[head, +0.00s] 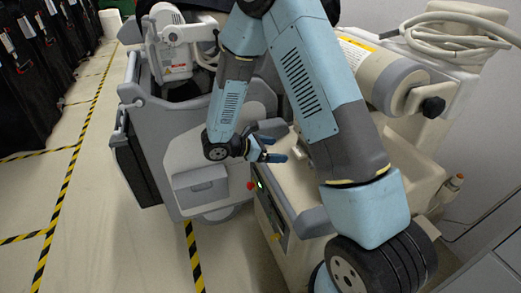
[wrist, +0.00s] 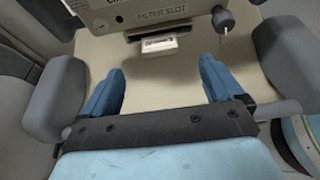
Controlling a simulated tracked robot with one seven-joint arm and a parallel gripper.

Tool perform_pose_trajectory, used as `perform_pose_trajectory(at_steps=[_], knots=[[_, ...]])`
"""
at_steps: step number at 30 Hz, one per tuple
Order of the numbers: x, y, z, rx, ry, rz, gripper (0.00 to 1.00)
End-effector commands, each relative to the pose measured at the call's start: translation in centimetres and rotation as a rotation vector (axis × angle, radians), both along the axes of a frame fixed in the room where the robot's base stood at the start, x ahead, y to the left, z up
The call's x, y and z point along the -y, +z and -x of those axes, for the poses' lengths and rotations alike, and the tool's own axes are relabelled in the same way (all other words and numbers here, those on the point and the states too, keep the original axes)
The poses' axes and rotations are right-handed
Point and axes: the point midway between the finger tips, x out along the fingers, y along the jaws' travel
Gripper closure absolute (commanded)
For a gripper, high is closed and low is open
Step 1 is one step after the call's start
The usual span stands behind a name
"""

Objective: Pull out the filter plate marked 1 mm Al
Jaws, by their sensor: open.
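In the wrist view, a small pale tab (wrist: 159,43) sticks out below a dark slit under the words FILTER SLOT on a beige housing (wrist: 190,14). It looks like the end of a filter plate; its marking is too small to read. My gripper (wrist: 162,72) is open and empty, its two blue fingers apart. The tab lies beyond the fingertips, roughly midway between them, and is not touched. In the head view my gripper (head: 278,146) is over the beige top of the cart. The plate cannot be made out clearly there.
A dark knob (wrist: 222,18) sits right of the slot. In the head view, a beige cylinder (head: 385,75) and coiled hose (head: 455,38) are at the right. A grey cart (head: 150,140) stands left of my arm. Floor with striped tape (head: 72,170) is open further left.

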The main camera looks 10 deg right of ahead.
Motion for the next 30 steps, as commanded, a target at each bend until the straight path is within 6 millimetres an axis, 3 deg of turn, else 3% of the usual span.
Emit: perform_pose_trajectory(at_steps=[15, 30], knots=[[6.7, -2.8, -1.3, 0.000, 0.000, 0.000, 0.06], [7.7, -3.3, -1.5, 0.001, 0.003, 0.000, 0.07]])
